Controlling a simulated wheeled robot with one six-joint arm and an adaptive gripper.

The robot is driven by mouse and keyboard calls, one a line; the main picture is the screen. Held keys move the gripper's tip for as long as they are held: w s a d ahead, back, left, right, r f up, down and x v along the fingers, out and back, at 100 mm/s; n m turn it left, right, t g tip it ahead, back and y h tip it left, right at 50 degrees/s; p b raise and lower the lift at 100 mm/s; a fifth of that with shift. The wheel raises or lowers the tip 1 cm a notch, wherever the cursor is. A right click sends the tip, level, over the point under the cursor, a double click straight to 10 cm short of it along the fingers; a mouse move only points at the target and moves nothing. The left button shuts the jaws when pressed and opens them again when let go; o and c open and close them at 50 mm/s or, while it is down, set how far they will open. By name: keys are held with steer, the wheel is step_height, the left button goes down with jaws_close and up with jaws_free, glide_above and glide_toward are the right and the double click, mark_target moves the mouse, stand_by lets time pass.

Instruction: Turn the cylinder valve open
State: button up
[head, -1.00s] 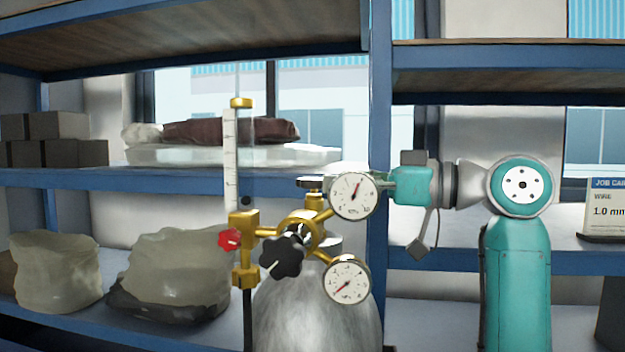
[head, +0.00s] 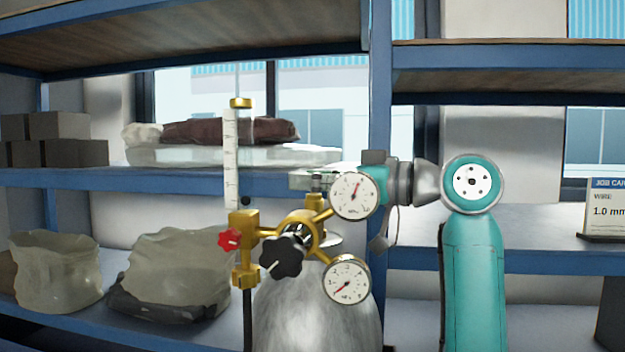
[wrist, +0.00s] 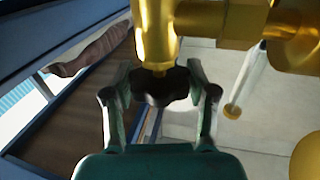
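The gas cylinder (head: 300,318) stands in front of the shelves with a brass regulator (head: 300,232) on top. Its dark lobed valve handwheel (wrist: 160,88) lies between my gripper's two fingers in the wrist view. My gripper (wrist: 160,80) looks open around it, with a finger close on each side; I cannot tell whether either touches. In the head view my gripper (head: 318,180) is at the top of the valve, and the fingers and the upper gauge (head: 353,196) partly hide the handwheel and the gripper.
A black knob (head: 283,256), a red knob (head: 229,239), a lower gauge (head: 346,282) and a clear flow tube (head: 231,165) crowd the regulator. Bags (head: 175,270) and boxes (head: 58,125) lie on the left shelves. A blue shelf post (head: 379,90) stands behind.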

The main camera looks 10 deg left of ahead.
steer(key=shift+g, duration=0.3)
steer(key=n+g, duration=0.3)
steer(key=g, duration=0.2)
steer(key=shift+n+y, duration=0.3)
steer(key=shift+n+g, duration=1.2)
steer(key=shift+g, duration=0.6)
steer(key=shift+g+h, duration=0.3)
steer(key=shift+h, duration=0.1)
steer(key=o, duration=1.2)
steer(key=shift+c, duration=0.2)
